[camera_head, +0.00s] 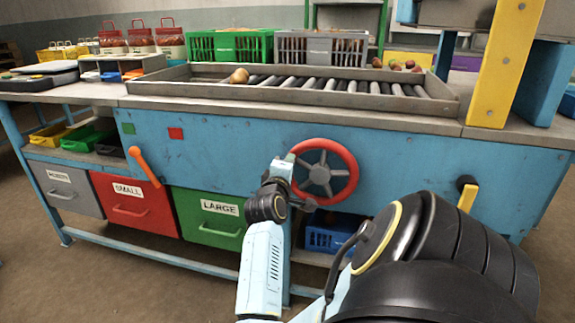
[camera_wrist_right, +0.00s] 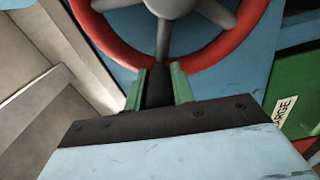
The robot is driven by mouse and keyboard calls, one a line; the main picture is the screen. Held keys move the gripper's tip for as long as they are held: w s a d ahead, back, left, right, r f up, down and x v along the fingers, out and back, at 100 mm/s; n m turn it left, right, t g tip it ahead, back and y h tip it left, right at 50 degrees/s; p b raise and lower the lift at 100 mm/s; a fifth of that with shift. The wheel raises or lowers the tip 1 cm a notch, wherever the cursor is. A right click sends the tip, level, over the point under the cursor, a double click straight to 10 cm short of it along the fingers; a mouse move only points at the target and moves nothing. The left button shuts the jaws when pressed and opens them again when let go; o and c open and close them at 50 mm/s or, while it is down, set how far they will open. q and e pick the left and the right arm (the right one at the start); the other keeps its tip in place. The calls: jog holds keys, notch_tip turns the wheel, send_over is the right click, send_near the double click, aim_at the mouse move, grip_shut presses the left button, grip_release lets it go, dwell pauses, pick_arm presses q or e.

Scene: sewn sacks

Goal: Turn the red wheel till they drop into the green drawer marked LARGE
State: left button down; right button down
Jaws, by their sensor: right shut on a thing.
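The red wheel (camera_head: 323,172), with grey spokes, is mounted upright on the blue front panel. My right gripper (camera_head: 284,168) is at the left side of its rim and shut on it. In the right wrist view, the gripper's green fingers (camera_wrist_right: 158,88) close at the rim of the wheel (camera_wrist_right: 207,55), around a dark part that may be a handle. The green drawer marked LARGE (camera_head: 210,229) is shut, below and left of the wheel; its label partly shows in the right wrist view (camera_wrist_right: 288,110). A round yellow-brown item (camera_head: 239,76) lies at the left end of the rollers.
A red SMALL drawer (camera_head: 132,204) and a grey drawer (camera_head: 65,189) stand left. An orange lever (camera_head: 144,166), yellow post (camera_head: 505,60) and blue crate (camera_head: 328,238) are nearby.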

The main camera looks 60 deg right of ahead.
jog(key=shift+s+d, duration=0.1)
jog(key=shift+s, duration=0.05)
jog(key=c, duration=1.2)
grip_release()
jog(key=shift+f, duration=0.1)
jog(key=shift+a, duration=0.55)
pick_arm(q)
jog(key=shift+s+a+r+t+b, duration=0.1)
jog(key=shift+s+r+t+b, duration=0.4)
jog(key=shift+t, duration=0.2)
pick_arm(e)
jog(key=shift+v, duration=5.45)
